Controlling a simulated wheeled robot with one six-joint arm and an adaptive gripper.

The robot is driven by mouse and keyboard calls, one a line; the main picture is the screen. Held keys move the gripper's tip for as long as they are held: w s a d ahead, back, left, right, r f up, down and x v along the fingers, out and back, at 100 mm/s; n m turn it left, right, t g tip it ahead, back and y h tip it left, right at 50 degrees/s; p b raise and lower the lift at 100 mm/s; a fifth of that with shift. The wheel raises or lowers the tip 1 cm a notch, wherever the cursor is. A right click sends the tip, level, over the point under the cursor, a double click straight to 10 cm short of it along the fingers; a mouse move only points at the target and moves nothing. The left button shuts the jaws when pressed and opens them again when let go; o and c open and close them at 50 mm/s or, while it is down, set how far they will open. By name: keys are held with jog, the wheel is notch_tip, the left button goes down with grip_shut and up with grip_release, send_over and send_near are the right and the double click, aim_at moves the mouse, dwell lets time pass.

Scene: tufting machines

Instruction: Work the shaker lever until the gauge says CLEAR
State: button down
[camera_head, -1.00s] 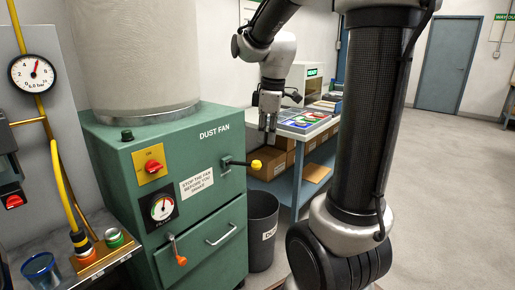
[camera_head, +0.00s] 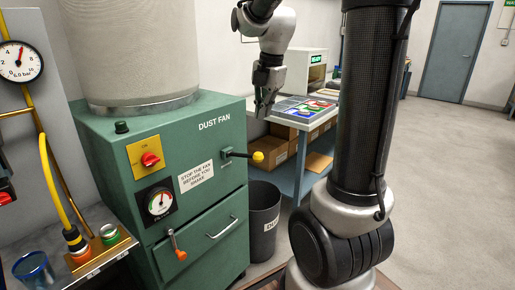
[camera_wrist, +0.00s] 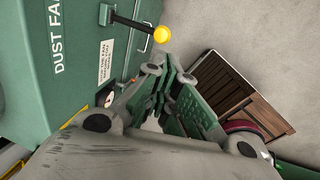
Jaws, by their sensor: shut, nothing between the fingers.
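The green dust fan cabinet (camera_head: 175,190) stands at the left. Its shaker lever, a dark arm with a yellow knob (camera_head: 257,157), sticks out to the right from the upper front. The round filter gauge (camera_head: 159,202) is on the front; its fine lettering and exact reading are too small to tell. My gripper (camera_head: 263,113) is shut and empty, pointing down, above the knob in the picture and apart from it. In the wrist view, the yellow knob (camera_wrist: 161,34) lies just beyond my shut fingers (camera_wrist: 170,70).
A red rotary switch (camera_head: 150,159) and a drawer with an orange-tipped latch (camera_head: 180,254) are on the cabinet front. A dark bin (camera_head: 264,222) stands beside it. A bench with trays (camera_head: 300,112) is behind my gripper. The floor at right is clear.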

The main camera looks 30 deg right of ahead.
aim_at(258, 159)
jog(key=w+f, duration=0.1)
jog(key=f, duration=0.8)
jog(key=w+f, duration=0.1)
jog(key=f, duration=0.3)
jog(key=shift+w+a+f, duration=0.25)
jog(key=shift+w+f, duration=0.05)
jog(key=shift+w, duration=0.05)
jog(key=shift+f, duration=0.1)
jog(key=shift+s+d+f, duration=0.15)
jog(key=shift+s+f, duration=0.25)
jog(key=shift+f, duration=0.35)
notch_tip(258, 159, down, 9)
jog(key=s, duration=0.1)
jog(key=shift+d+f, duration=0.15)
jog(key=shift+d, duration=0.05)
